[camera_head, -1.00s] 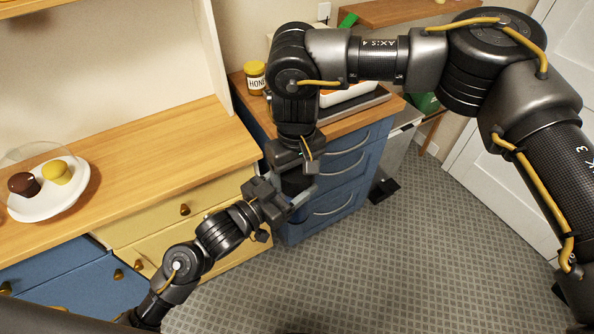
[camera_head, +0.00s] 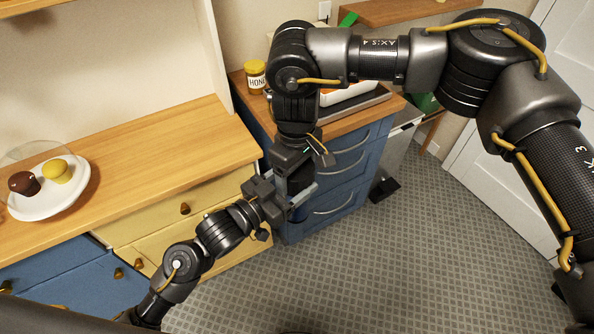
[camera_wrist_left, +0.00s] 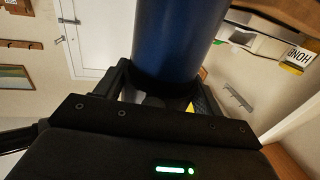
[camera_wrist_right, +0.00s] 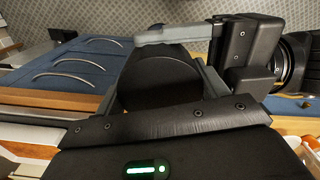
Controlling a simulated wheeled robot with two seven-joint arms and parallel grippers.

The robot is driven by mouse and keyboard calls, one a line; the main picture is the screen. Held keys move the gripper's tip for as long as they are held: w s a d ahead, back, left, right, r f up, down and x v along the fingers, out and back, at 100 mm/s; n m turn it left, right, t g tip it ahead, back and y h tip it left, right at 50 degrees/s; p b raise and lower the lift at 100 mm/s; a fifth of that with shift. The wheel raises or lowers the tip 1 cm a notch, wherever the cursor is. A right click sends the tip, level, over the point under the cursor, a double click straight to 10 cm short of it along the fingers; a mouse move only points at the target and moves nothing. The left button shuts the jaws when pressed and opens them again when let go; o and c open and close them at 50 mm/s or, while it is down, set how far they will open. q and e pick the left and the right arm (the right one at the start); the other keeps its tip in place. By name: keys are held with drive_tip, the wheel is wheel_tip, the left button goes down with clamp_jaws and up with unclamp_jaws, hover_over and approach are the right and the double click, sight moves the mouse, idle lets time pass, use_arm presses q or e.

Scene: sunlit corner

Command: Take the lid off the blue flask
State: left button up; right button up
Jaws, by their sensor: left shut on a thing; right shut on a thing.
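The blue flask (camera_wrist_left: 180,38) fills the top middle of the left wrist view. My left gripper (camera_wrist_left: 165,88) is shut around its body; the gripper also shows at the middle of the head view (camera_head: 283,202). The flask's dark round lid (camera_wrist_right: 160,82) shows in the right wrist view, between the fingers of my right gripper (camera_wrist_right: 158,92), which is shut on it. In the head view my right gripper (camera_head: 297,172) points down just above the left one. The grippers hide most of the flask there. I cannot tell whether the lid is still seated on the flask.
A blue drawer cabinet (camera_head: 345,180) stands just behind the grippers, with a honey jar (camera_head: 256,77) on top. A wooden counter (camera_head: 150,150) with a plate (camera_head: 75,195) of two cakes is at left. Patterned floor (camera_head: 420,250) lies open at right.

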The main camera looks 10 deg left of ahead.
drive_tip(key=shift+w+d, duration=0.1)
drive_tip(key=shift+w, duration=0.1)
idle(0.4)
drive_tip(key=o, duration=0.9)
drive_tip(key=shift+o, duration=0.8)
drive_tip(key=shift+s, duration=0.1)
drive_tip(key=shift+r, duration=0.1)
